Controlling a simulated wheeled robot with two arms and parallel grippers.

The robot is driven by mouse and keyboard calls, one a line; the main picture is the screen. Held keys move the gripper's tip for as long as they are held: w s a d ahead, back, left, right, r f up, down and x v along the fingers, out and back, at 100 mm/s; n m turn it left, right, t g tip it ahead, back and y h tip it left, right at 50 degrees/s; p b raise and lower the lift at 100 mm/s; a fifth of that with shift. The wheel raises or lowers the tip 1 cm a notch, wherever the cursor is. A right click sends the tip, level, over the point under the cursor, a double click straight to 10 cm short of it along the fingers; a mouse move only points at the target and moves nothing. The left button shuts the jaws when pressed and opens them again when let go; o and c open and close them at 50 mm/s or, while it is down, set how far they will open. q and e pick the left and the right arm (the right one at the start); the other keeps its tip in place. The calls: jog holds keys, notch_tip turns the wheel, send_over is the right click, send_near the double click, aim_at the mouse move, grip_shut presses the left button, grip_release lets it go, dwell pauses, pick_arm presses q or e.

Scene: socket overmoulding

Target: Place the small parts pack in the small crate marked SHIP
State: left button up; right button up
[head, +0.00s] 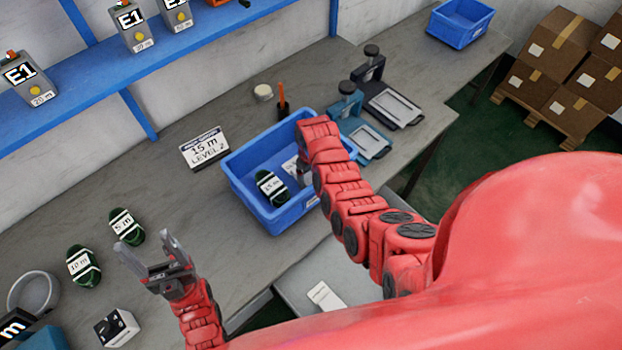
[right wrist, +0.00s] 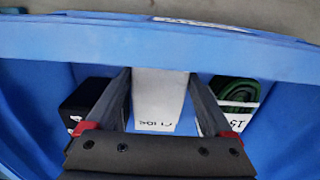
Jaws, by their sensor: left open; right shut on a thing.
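The small parts pack looks like a white box with dark print (right wrist: 160,98) in the right wrist view. My right gripper (right wrist: 160,88) is shut on it, one finger on each side, down inside a blue crate (right wrist: 270,50). In the head view this blue crate (head: 240,190) stands mid-table; its marking is not readable. My right gripper (head: 304,172) is mostly hidden there by its arm, with a bit of white (head: 289,168) beside it. Whether the pack touches the crate floor I cannot tell. My left gripper (head: 145,248) is open and empty over the table at left.
In the crate lie a green coil labelled 15 m (head: 270,187) and a dark item (right wrist: 84,100). Two green coils (head: 84,266) (head: 127,226) lie at left. A sign (head: 205,149) stands behind the crate, teal and dark devices (head: 368,142) to its right. Another blue crate (head: 459,24) is farther back.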

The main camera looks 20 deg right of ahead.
jog(key=shift+s+f, duration=0.2)
jog(key=shift+f, duration=0.6)
jog(key=shift+w+f, duration=0.1)
jog(key=shift+f, duration=0.1)
jog(key=shift+f, duration=0.2)
jog(key=o, duration=1.1)
jog(key=shift+r, duration=0.1)
